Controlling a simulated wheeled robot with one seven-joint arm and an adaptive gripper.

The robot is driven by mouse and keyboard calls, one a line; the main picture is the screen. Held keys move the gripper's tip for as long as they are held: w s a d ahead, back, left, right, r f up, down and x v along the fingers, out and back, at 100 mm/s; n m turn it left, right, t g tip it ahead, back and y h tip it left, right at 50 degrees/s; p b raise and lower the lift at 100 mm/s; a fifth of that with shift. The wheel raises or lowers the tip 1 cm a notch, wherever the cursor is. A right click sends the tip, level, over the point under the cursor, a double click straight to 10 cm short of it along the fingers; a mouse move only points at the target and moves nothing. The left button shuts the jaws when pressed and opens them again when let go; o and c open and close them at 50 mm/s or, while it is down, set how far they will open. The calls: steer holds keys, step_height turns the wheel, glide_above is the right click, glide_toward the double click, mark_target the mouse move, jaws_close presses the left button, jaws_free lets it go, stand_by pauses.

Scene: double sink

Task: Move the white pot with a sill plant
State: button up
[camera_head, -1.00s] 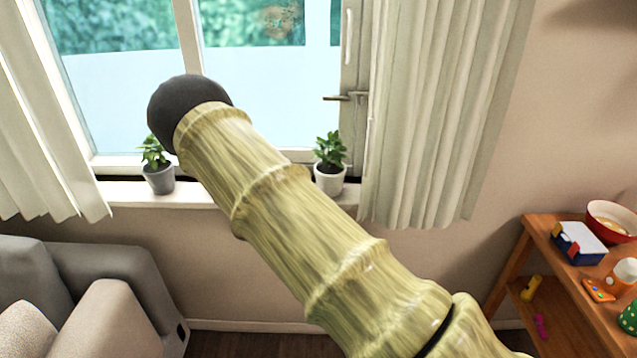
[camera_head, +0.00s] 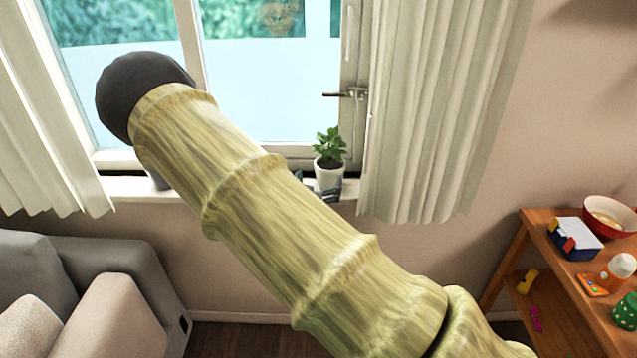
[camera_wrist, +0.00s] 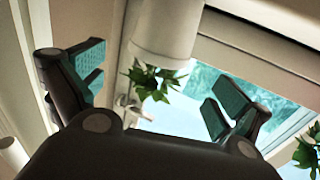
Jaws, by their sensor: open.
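The white pot (camera_head: 328,177) with a green leafy plant (camera_head: 330,147) stands upright on the window sill, near the right curtain. In the wrist view the white pot (camera_wrist: 166,32) appears upside down at the top, with its leaves (camera_wrist: 152,80) below. My gripper (camera_head: 318,186) shows only in small part past my arm, its fingertips close around the lower pot. In the wrist view my gripper (camera_wrist: 158,84) is open, its two teal-padded fingers apart with the plant showing between them. I cannot tell whether either finger touches the pot.
A grey pot (camera_head: 158,181) on the sill is mostly hidden by my arm. Curtains (camera_head: 425,120) flank the window. A grey sofa (camera_head: 100,290) stands lower left. A wooden shelf (camera_head: 530,232) with toys and a red bowl (camera_head: 607,216) stands right.

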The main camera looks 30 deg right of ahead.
mark_target(328, 166)
steer(key=p+x, duration=0.4)
steer(key=x, duration=0.5)
steer(key=shift+r, duration=0.1)
steer(key=shift+w+d+p, duration=0.3)
steer(key=shift+w+d, duration=0.1)
steer(key=shift+d, duration=0.2)
steer(key=c, duration=1.2)
